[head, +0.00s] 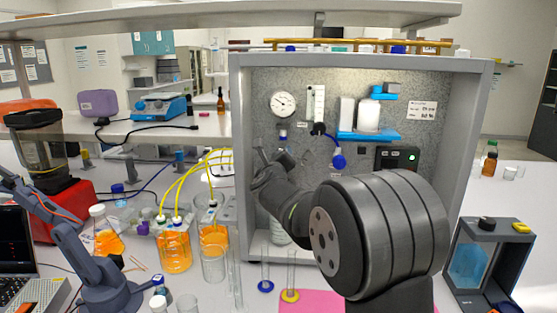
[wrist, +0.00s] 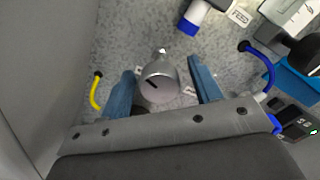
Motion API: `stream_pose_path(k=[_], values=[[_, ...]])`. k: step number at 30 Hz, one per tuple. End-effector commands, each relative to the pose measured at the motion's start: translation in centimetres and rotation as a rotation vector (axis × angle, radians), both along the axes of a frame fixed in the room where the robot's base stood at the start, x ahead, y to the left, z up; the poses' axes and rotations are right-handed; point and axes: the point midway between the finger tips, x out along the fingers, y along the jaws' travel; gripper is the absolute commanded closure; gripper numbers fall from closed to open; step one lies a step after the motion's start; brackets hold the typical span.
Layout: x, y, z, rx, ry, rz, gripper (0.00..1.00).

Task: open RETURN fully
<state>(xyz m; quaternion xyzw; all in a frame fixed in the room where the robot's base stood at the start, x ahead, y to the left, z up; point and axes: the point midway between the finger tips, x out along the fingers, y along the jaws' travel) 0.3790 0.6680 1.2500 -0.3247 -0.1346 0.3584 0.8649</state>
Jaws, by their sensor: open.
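In the wrist view a round grey metal knob (wrist: 160,82) with a dark slot line on its face stands between my two blue fingers. My gripper (wrist: 160,66) is open around the knob, with a visible gap on each side. Small white labels beside the knob are mostly covered, so I cannot read RETURN on them. In the head view my gripper (head: 265,157) is at the left part of the rig's back panel (head: 260,85), and my arm hides the knob there.
A blue-and-white fitting (wrist: 196,16) sits near a FEED label (wrist: 240,17) in the wrist view. A blue hose (wrist: 267,68) is to the right and a yellow hose (wrist: 95,92) to the left. The cabinet's left wall (wrist: 45,60) is close by. Glass beakers (head: 213,262) stand outside the cabinet.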

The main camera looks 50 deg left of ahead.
Motion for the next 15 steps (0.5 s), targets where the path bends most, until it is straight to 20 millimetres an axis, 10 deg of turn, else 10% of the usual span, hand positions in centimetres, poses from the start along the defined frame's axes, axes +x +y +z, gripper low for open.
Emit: stream_pose_path(k=[6,12,15], values=[[0.00,0.00,-0.02,0.000,0.000,0.000,0.44],[0.00,-0.01,-0.02,0.000,0.000,0.000,0.83],[-0.01,-0.02,-0.02,-0.001,-0.001,0.000,0.87]])
